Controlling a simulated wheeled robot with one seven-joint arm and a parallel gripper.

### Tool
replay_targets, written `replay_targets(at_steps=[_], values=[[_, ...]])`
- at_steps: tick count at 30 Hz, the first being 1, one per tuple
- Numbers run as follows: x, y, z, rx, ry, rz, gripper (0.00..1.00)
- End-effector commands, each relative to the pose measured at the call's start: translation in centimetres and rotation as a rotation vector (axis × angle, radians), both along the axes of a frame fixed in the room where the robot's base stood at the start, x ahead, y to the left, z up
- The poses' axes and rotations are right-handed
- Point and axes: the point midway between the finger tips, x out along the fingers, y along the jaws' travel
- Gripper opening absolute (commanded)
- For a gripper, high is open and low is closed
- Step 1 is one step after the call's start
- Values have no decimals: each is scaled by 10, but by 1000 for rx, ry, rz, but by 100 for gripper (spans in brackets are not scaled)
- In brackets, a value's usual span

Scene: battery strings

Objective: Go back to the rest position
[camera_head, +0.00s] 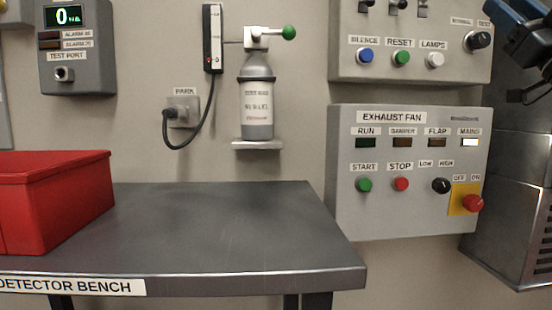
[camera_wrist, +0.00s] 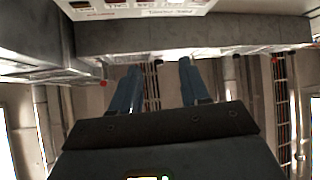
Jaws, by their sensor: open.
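My gripper (camera_wrist: 159,70) shows in the wrist view with its two blue fingers apart and nothing between them. The fingers point toward a grey ledge or box edge at the top of that view, and I cannot tell the gap to it. In the head view, only a blue and black part of my arm shows at the top right corner, in front of the wall near the panels. The fingertips cannot be made out clearly there.
The grey detector bench (camera_head: 230,225) carries a red bin (camera_head: 60,205) at left. A gas cylinder (camera_head: 257,105) stands on a small wall shelf. The exhaust fan panel (camera_head: 410,220) and a panel with a silence button (camera_head: 410,75) are at right. A metal cabinet (camera_head: 515,210) stands far right.

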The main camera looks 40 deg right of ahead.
Motion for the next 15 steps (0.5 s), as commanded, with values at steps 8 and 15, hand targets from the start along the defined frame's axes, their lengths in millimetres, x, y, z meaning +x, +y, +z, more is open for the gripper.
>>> replay_targets(at_steps=[8,15], values=[[15,-2,-30,65,0,19,46],[33,0,-71,150,3,41,46]])
